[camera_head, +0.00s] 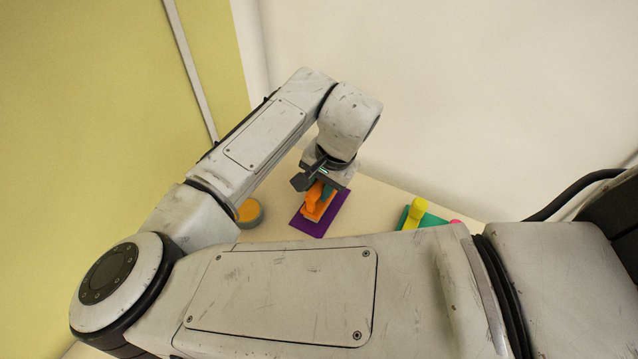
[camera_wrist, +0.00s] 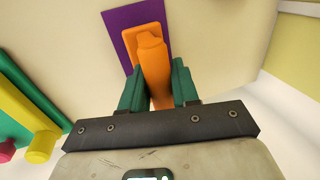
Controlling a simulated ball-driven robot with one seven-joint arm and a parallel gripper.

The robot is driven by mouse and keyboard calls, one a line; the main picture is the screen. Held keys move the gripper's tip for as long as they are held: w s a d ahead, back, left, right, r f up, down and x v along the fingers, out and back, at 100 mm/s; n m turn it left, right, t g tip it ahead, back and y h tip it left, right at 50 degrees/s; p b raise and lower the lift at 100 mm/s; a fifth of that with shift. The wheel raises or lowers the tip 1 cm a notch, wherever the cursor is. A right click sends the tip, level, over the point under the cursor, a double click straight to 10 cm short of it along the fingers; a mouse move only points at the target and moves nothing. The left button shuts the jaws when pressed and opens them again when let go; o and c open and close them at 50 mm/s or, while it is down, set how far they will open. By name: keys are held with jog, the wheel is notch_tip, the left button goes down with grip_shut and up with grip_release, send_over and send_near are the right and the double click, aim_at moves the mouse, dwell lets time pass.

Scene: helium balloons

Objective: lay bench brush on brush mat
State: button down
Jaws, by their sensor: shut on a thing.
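The orange bench brush (camera_head: 314,207) is at the purple brush mat (camera_head: 308,228) in the head view. In the wrist view the brush (camera_wrist: 152,62) runs up between the green fingers of my gripper (camera_wrist: 159,70), which is shut on it. A wider flat orange part shows behind the handle, over the purple mat (camera_wrist: 120,36). Purple shows along its left and far side in the wrist view. My gripper (camera_head: 323,193) is over the mat in the head view. Whether the brush touches the mat I cannot tell.
A green mat or tray (camera_head: 432,220) with a yellow piece (camera_head: 415,213) and a pink piece (camera_head: 456,222) is to the right. A grey round container with an orange top (camera_head: 249,212) is to the left. Pale table lies between them, with walls behind.

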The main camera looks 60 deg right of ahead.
jog(key=shift+f, duration=0.35)
grip_release()
dwell(0.6)
dwell(0.3)
jog(key=p+v, duration=0.7)
jog(key=v, duration=0.2)
jog(key=shift+p, duration=0.3)
dwell(1.0)
jog(key=shift+s, duration=0.1)
dwell(0.5)
